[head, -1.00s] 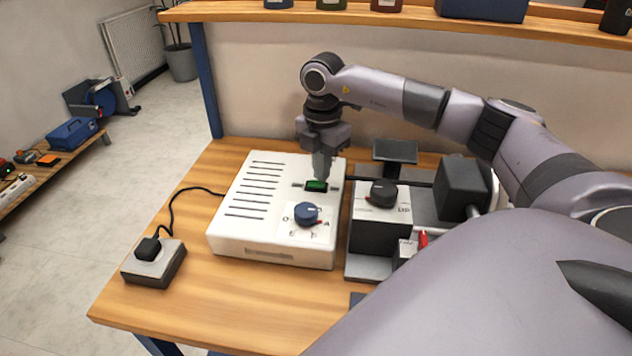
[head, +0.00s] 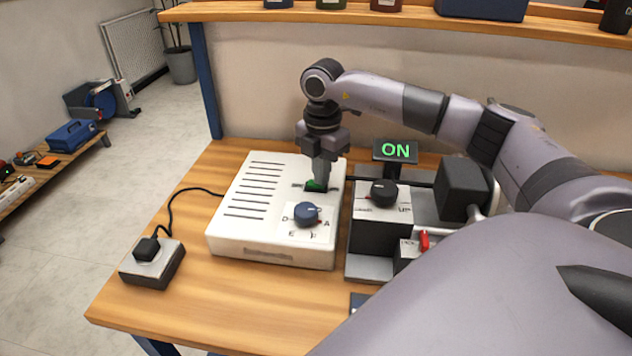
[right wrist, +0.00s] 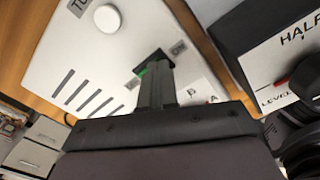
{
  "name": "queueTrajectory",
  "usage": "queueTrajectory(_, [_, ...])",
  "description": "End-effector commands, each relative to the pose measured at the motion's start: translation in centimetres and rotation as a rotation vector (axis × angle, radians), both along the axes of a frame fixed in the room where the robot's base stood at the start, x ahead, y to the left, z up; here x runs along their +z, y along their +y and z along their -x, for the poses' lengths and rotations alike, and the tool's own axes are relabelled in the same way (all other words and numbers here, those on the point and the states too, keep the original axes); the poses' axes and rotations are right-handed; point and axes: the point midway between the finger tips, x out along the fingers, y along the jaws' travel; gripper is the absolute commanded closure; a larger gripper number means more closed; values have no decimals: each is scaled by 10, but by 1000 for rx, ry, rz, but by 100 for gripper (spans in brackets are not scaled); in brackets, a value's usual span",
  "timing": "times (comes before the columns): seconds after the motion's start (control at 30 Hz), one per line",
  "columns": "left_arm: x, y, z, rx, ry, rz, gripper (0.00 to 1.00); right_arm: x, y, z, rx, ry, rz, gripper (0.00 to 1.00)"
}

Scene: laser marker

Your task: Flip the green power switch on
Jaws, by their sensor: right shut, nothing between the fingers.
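The green power switch (head: 315,186) is on top of the white control box (head: 240,238), behind the blue knob (head: 306,214). My right gripper (head: 322,180) is shut and points down, its fingertips at the switch and seeming to touch it. They hide part of the switch. In the right wrist view the shut fingers (right wrist: 157,85) reach the switch's dark slot, and a sliver of green (right wrist: 142,72) shows beside them. My left gripper is not in view.
A plugged socket block (head: 152,265) is at the left. The front left of the wooden table (head: 215,300) is clear.

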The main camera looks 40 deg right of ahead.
Motion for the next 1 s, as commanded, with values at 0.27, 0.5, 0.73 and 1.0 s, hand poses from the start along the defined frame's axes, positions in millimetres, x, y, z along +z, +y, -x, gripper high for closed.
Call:
queueTrajectory(0.27, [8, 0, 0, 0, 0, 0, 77, 5, 1, 1, 2, 8, 0, 100])
queueTrajectory(0.5, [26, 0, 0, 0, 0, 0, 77, 26, 1, 1, 2, 5, 0, 100])
queueTrajectory(0.73, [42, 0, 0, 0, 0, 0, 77, 45, 1, 1, 1, 4, 0, 100])
queueTrajectory(1.0, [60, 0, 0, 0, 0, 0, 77, 66, 1, 1, 1, 4, 0, 100])
